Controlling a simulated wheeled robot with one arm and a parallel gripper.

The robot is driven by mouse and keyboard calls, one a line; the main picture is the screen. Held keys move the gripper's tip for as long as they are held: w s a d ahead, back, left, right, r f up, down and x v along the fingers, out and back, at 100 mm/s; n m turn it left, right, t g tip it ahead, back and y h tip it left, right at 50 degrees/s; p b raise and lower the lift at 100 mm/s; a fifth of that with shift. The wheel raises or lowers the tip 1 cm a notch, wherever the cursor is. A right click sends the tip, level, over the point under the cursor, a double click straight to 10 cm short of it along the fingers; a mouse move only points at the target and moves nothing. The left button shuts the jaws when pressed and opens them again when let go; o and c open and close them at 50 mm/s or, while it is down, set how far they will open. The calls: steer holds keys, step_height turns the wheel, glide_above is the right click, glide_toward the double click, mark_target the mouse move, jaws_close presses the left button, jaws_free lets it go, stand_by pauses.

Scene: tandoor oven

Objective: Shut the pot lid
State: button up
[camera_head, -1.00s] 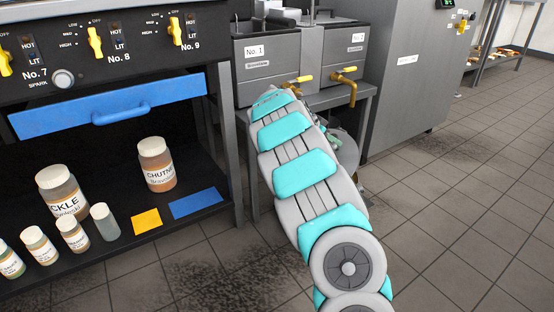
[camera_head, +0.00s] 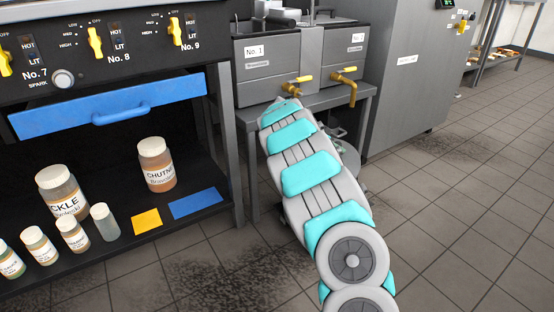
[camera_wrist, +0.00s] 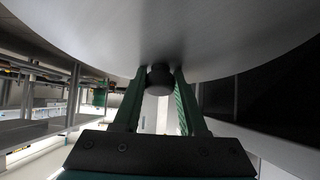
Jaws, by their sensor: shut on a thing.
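The pot lid (camera_wrist: 225,35) is a wide grey metal disc filling the upper part of the wrist view. Its dark round knob (camera_wrist: 160,80) sits between the two green fingers of my gripper (camera_wrist: 160,72), which is shut on it. The lid's face lies just beyond the fingertips. In the head view my arm hides my gripper. A round grey metal thing (camera_head: 349,163) shows partly behind my arm, below the fryer; I cannot tell there whether it is the lid or the pot.
A fryer unit (camera_head: 278,67) with yellow-handled taps stands behind my arm. Left is a black range with a blue drawer (camera_head: 110,108) and a shelf of jars (camera_head: 157,165). A grey cabinet (camera_head: 415,75) stands right. Tiled floor (camera_head: 450,220) is clear at right.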

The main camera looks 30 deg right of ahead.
steer(key=shift+d+f, duration=0.3)
steer(key=shift+f, duration=0.35)
steer(key=shift+d+f, duration=0.3)
steer(key=shift+f, duration=0.35)
steer(key=shift+d+f, duration=0.1)
steer(key=shift+f, duration=0.2)
steer(key=shift+d+f, duration=0.2)
steer(key=shift+f, duration=0.5)
steer(key=shift+d+f, duration=0.15)
steer(key=shift+f, duration=0.55)
steer(key=shift+f, duration=0.2)
steer(key=o, duration=0.5)
steer(key=shift+f, duration=0.2)
steer(key=o, duration=0.6)
steer(key=shift+c, duration=0.2)
